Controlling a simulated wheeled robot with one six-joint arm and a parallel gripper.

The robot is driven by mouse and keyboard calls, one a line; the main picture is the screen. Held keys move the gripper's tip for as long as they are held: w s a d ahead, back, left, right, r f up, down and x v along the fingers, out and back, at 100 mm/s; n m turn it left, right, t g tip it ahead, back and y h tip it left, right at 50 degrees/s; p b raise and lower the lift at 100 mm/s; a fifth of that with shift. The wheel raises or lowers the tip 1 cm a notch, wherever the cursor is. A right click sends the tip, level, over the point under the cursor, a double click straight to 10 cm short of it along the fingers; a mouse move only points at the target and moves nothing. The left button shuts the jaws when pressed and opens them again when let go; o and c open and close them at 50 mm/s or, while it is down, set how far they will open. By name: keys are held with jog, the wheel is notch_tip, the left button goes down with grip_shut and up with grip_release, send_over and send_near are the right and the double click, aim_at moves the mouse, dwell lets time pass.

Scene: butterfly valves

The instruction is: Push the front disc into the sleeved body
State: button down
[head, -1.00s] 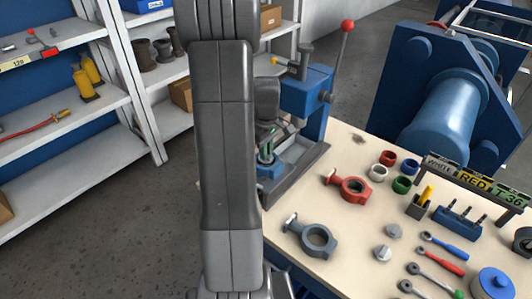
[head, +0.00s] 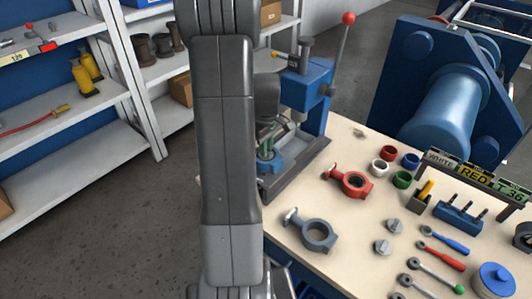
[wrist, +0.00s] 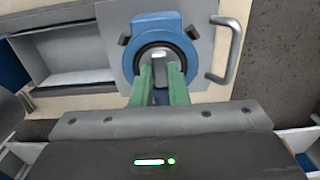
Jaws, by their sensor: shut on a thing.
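The sleeved body is a blue ring-shaped valve body (wrist: 152,28) with a dark sleeve (wrist: 187,50) lining its bore. In the head view the blue body (head: 270,168) sits low in the blue press, partly behind my arm. My gripper (wrist: 159,80) has green fingers, which reach over the bore opening. They are shut on a small light-grey piece (wrist: 158,67), apparently the disc, largely hidden by the fingers. How deep it sits in the sleeve I cannot tell. In the head view my green fingers (head: 264,145) show just above the body. Two grey discs (head: 393,225) (head: 382,247) lie on the bench.
The blue press (head: 308,92) with its red-knobbed lever (head: 347,30) stands around the work spot. A red valve body (head: 352,184), a grey valve body (head: 318,234), coloured sleeves (head: 401,179) and tools lie on the bench to the right. A metal handle (wrist: 228,50) is close beside the body.

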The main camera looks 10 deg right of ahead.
jog(key=shift+f+b, duration=0.3)
jog(key=shift+f, duration=0.2)
jog(key=shift+r, duration=0.2)
dwell(1.1)
jog(key=c, duration=1.3)
grip_release()
jog(key=shift+c, duration=0.2)
jog(key=shift+r+p, duration=2.65)
jog(key=shift+r, duration=0.9)
jog(key=shift+f, duration=0.15)
